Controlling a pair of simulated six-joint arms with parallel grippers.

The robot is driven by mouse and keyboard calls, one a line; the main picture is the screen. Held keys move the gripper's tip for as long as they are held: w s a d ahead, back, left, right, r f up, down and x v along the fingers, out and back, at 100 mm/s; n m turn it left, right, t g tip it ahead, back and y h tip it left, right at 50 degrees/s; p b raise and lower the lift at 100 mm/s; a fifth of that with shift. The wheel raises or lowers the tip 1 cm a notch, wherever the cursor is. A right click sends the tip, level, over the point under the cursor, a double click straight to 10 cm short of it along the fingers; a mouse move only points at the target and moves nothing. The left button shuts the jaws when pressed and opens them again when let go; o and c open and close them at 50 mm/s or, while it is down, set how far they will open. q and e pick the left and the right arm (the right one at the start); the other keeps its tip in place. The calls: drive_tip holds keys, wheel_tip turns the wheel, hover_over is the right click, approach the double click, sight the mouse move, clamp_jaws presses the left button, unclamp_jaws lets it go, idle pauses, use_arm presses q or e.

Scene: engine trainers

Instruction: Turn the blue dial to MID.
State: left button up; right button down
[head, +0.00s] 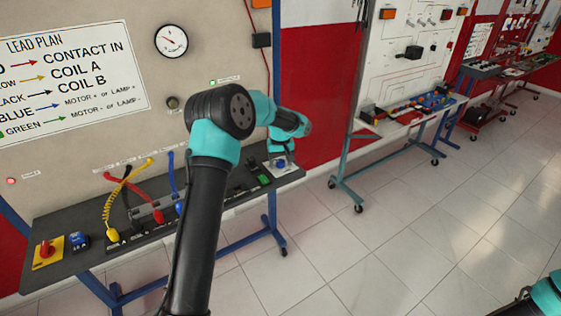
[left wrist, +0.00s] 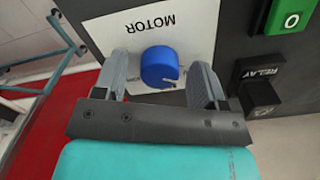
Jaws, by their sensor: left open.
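The blue dial (left wrist: 160,68) sits on a white plate (left wrist: 200,22) marked MOTOR, which reads upside down in the left wrist view. A pale notch or mark shows on the dial's right side; no MID mark can be read. The dial also shows in the head view (head: 281,164), small, at the right end of the bench panel. My left gripper (left wrist: 161,76) is open, with one finger on each side of the dial in the picture. Gaps show between fingers and dial, and I cannot tell how far down the fingers reach. My right gripper is out of view.
A green button (left wrist: 290,20) and a black RELAY block (left wrist: 262,76) stand right of the plate in the left wrist view. The bench (head: 75,262) also carries a red switch (head: 45,249) and several coloured leads. Open tiled floor (head: 400,240) lies to the right.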

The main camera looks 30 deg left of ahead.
use_arm(q)
drive_tip(key=c, duration=0.9)
drive_tip(key=shift+m, duration=0.5)
drive_tip(key=m, duration=0.4)
drive_tip(key=shift+m, duration=0.3)
drive_tip(key=m, duration=0.6)
